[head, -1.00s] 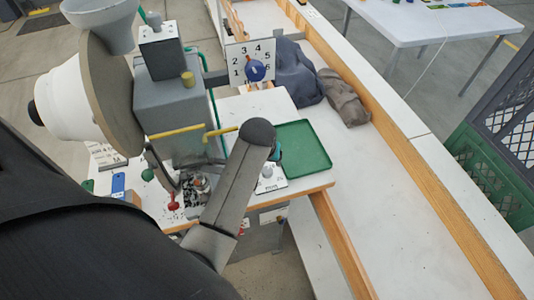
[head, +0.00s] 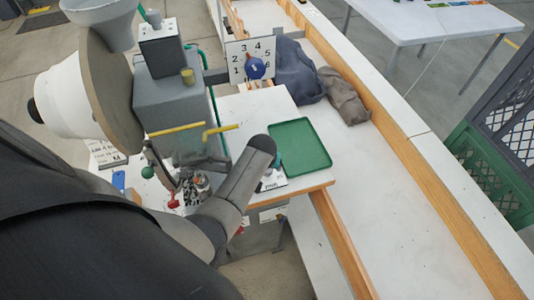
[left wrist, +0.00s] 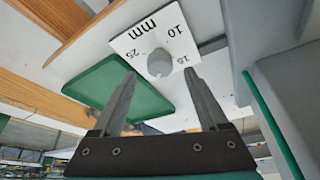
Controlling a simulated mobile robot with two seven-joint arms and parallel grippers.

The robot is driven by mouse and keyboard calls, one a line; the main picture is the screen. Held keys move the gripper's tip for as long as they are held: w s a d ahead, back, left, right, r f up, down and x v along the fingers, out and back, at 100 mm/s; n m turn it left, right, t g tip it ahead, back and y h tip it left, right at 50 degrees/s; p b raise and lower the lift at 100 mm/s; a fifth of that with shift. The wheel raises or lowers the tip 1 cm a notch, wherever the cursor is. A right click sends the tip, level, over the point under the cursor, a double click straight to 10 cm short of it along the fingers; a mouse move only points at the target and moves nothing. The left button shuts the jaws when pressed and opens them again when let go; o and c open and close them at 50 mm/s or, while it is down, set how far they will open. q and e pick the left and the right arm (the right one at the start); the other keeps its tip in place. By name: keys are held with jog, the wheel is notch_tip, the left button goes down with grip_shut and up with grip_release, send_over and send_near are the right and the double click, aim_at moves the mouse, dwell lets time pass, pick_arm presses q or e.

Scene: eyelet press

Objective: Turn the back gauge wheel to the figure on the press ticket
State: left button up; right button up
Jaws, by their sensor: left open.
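A round grey knob (left wrist: 160,63) sits on a white plate (left wrist: 128,44) marked "mm", 10, 16 and 25 in the left wrist view. In the head view this plate (head: 274,184) shows partly behind my left arm, by the bench's front edge. My left gripper (left wrist: 161,72) is open and empty, its fingertips on either side of the knob in the picture; contact is not visible. A blue knob (head: 255,68) sits on a second plate (head: 236,50) numbered 1 to 6 on the press. A printed white card (head: 104,154) left of the press is too small to read.
The grey press (head: 170,105) with yellow handles (head: 178,130) stands left of my arm. A green tray (head: 302,147) lies right of the knob plate. Dark cloth bags (head: 297,72) lie behind. The white surface to the right is clear.

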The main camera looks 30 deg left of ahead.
pick_arm(q)
jog(key=shift+x, duration=1.45)
grip_shut()
